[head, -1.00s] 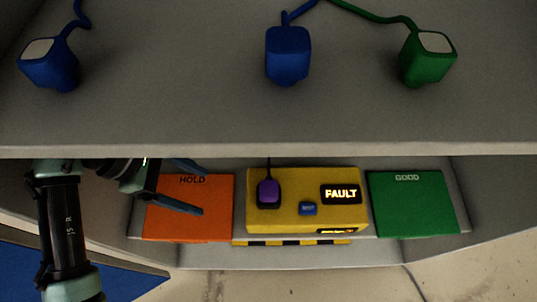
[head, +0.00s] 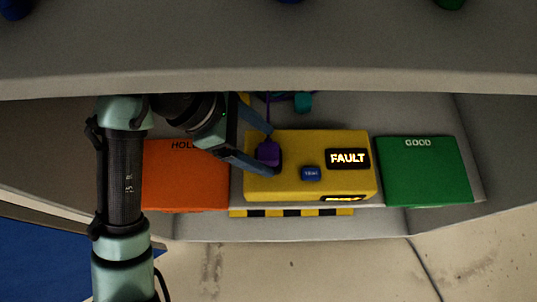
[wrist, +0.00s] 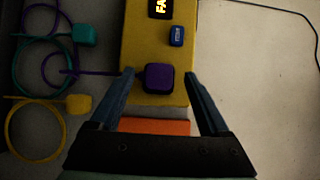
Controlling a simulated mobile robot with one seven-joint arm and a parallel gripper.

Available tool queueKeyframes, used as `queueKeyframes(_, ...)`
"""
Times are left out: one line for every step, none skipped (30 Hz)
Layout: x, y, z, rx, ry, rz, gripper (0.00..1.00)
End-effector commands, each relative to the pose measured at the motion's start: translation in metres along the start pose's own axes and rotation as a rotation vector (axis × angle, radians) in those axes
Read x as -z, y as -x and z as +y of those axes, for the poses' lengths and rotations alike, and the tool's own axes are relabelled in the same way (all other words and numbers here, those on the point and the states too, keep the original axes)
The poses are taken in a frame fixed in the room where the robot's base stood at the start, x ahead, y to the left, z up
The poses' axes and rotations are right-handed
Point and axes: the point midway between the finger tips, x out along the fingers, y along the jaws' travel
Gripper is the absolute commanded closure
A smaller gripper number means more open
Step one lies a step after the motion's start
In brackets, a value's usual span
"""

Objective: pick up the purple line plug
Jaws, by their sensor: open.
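The purple line plug (head: 268,151) sits at the left end of the yellow box (head: 310,190), in a dark socket, with its purple cord running off behind. In the wrist view the purple plug (wrist: 159,78) lies between the tips of my two fingers, with a gap on each side. My gripper (head: 270,152) is open, with one finger behind the plug and one in front of it. In the wrist view my gripper (wrist: 160,75) holds nothing. The box shows a lit FAULT sign (head: 347,158) and a small blue button (head: 311,174).
An orange HOLD mat (head: 185,185) lies left of the box and a green GOOD mat (head: 425,175) lies right. A teal plug (wrist: 84,35) and a yellow plug (wrist: 78,104) with coiled cords lie beside the box. A grey shelf (head: 270,60) overhangs behind.

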Motion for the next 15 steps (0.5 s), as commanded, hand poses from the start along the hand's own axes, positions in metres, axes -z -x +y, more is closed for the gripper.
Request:
queueKeyframes(0.0041,-0.0074,0.0003,-0.002,0.0,0.003,0.2)
queueKeyframes(0.0043,-0.0087,0.0003,-0.001,0.0,0.003,0.2)
queueKeyframes(0.004,-0.01,0.0002,-0.001,0.001,0.003,0.2)
queueKeyframes(0.0036,-0.0106,0.0002,-0.001,0.001,0.003,0.2)
queueKeyframes(0.0032,-0.0109,0.0002,-0.001,0.001,0.003,0.2)
queueKeyframes(0.0027,-0.0109,0.0002,-0.001,0.002,0.002,0.2)
queueKeyframes(0.0024,-0.0107,0.0003,-0.001,0.002,0.002,0.2)
queueKeyframes(0.0021,-0.0105,0.0003,-0.001,0.002,0.001,0.2)
queueKeyframes(0.002,-0.0102,0.0003,-0.001,0.002,0.001,0.2)
queueKeyframes(0.0019,-0.01,0.0003,-0.001,0.002,0.001,0.2)
queueKeyframes(0.0019,-0.01,0.0003,-0.001,0.002,0.001,0.2)
queueKeyframes(0.002,-0.01,0.0003,-0.001,0.002,0.001,0.2)
queueKeyframes(0.002,-0.01,0.0003,-0.001,0.002,0.001,0.25)
queueKeyframes(0.002,-0.01,0.0003,-0.001,0.002,0.001,0.31)
queueKeyframes(0.0021,-0.01,0.0003,-0.001,0.002,0.001,0.38)
